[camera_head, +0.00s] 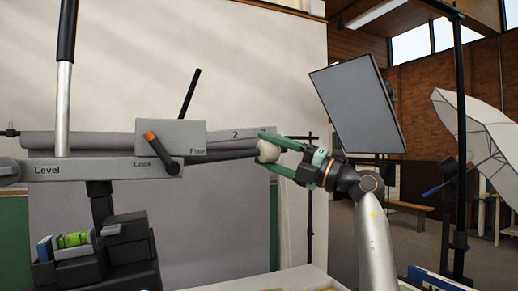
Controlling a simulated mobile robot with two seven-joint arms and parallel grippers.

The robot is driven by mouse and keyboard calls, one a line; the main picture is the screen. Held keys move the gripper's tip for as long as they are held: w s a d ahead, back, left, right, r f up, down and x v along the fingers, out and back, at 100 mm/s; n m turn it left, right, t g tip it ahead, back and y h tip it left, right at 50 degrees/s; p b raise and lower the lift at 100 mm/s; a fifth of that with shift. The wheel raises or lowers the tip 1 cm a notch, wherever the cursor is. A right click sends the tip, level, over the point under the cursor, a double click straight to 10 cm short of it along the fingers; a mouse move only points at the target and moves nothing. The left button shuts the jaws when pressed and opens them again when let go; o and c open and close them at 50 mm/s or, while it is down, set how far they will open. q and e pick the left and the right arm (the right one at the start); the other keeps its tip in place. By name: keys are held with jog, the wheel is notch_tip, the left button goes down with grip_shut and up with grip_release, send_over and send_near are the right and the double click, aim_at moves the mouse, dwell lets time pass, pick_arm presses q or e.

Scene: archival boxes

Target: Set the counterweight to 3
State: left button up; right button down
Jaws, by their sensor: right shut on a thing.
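A grey arm assembly (100,171) with the words Level, Lock and Free crosses the left half of the head view. A pale scale plate (222,136) at its right shows a 2; a further mark near its right end is too small to read. A dark bar (215,156) runs below the plate to a rounded cream piece (267,151), perhaps the counterweight knob. My right gripper (269,153), with green fingers, comes in from the right and is shut on this cream piece. An orange-tipped lever (160,151) sits near Lock and Free. My left gripper is out of view.
A dark flat panel (357,104) and a white umbrella (475,145) stand at right. A grey backdrop (205,225) hangs behind. A pale surface (285,280) shows at the bottom.

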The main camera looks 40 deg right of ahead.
jog(key=shift+s+d+r, duration=0.15)
jog(key=shift+s+d, duration=0.05)
jog(key=shift+d, duration=0.6)
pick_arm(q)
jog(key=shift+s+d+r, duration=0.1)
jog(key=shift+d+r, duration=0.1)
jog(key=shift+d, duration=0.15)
pick_arm(e)
jog(key=shift+c, duration=0.6)
grip_release()
jog(key=shift+a, duration=0.15)
pick_arm(q)
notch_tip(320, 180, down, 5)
jog(key=b, duration=0.4)
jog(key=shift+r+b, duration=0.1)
jog(key=shift+b, duration=0.2)
pick_arm(e)
jog(key=v, duration=1.2)
jog(key=shift+s, duration=0.25)
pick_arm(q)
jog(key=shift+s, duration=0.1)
